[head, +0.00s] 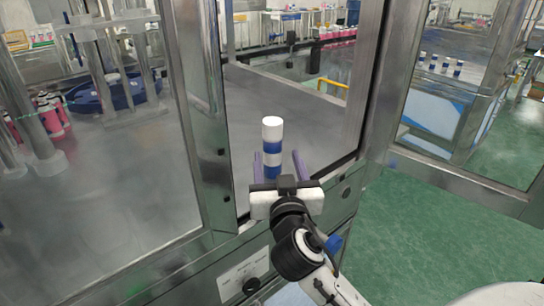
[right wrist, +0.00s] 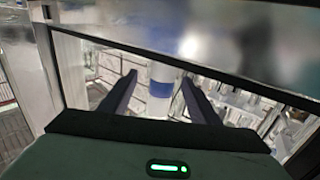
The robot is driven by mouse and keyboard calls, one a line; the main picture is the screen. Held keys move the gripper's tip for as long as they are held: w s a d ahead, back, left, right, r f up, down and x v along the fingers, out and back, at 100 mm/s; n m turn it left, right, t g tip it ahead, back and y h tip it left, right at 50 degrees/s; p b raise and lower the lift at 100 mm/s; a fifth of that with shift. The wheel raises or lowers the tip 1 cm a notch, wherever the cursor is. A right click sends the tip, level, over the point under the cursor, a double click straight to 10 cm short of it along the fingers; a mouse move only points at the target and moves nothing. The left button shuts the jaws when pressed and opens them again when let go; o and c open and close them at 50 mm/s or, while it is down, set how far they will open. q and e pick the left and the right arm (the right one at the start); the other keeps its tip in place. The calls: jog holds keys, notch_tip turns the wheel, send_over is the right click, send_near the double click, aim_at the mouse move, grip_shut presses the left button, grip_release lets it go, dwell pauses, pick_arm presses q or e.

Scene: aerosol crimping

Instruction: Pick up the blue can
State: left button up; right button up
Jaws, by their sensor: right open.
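The blue can (head: 272,146) is a white cylinder with blue bands and a white cap. It stands upright on the grey machine deck, just inside the open doorway. My right gripper (head: 283,168) is in front of it, with its two purple fingers apart, one on each side of the can's lower part in the head view. In the right wrist view the can (right wrist: 161,80) shows between the fingertips (right wrist: 158,84). I cannot tell whether either finger touches it. The can's base is partly hidden behind the gripper. My left gripper is not in view.
Metal door frames (head: 205,110) stand left and right of the opening. Pink bottles (head: 50,115) and a blue round fixture (head: 115,92) are behind the left glass. More blue-and-white cans (head: 446,66) stand behind the right glass. The deck (head: 300,105) behind the can is clear.

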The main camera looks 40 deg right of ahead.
aim_at(273, 156)
jog(key=x, duration=0.2)
jog(key=p+x, duration=0.1)
jog(key=x, duration=0.1)
jog(key=shift+w+f, duration=0.1)
jog(key=shift+w, duration=0.3)
jog(key=shift+a, duration=0.1)
jog(key=shift+c, duration=0.2)
jog(key=c, duration=1.2)
